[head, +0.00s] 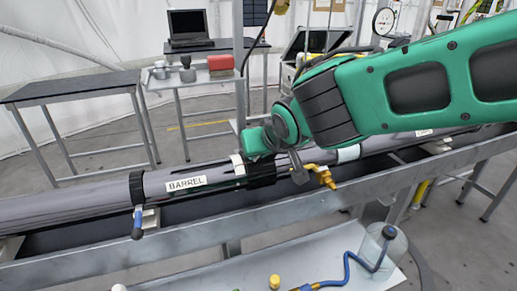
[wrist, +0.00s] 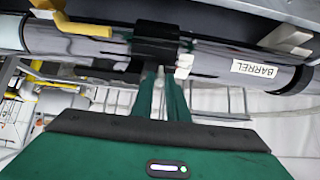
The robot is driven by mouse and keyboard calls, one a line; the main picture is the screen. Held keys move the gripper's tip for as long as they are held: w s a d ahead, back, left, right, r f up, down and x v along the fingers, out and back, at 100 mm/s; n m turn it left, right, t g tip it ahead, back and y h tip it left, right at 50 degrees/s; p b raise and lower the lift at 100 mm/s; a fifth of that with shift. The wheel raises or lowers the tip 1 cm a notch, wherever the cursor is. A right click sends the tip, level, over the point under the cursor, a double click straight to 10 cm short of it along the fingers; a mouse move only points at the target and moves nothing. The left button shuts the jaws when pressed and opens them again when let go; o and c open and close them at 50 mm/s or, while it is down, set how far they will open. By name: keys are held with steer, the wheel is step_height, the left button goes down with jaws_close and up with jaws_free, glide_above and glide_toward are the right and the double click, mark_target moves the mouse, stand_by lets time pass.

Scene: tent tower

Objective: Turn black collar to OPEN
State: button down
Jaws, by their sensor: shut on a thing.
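The black collar (head: 263,174) sits around the grey barrel (head: 220,176), right of the BARREL label (head: 187,183). In the wrist view the collar (wrist: 156,42) is a dark band straight ahead of my gripper (wrist: 160,78). The green fingers reach up to its near edge and are shut on a narrow grey piece that appears to stick out from the collar. A white tab (wrist: 184,66) is just right of the fingertips; it also shows beside the collar in the head view. In the head view my wrist hides the fingertips. I cannot read any OPEN mark.
A brass valve (head: 322,176) sticks out right of the collar. A black clamp with a blue-tipped lever (head: 137,222) is on the left of the barrel. A metal rail (head: 200,250) runs along the front. A clear jug (head: 382,250) with a blue hose stands at lower right.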

steer(key=shift+s+d+f, duration=0.15)
steer(key=shift+s+f, duration=0.2)
steer(key=shift+f, duration=0.15)
steer(key=c, duration=2)
jaws_free()
steer(key=shift+r, duration=0.1)
steer(key=shift+r, duration=0.15)
steer(key=v, duration=1)
steer(key=shift+r, duration=0.2)
steer(key=shift+d, duration=0.1)
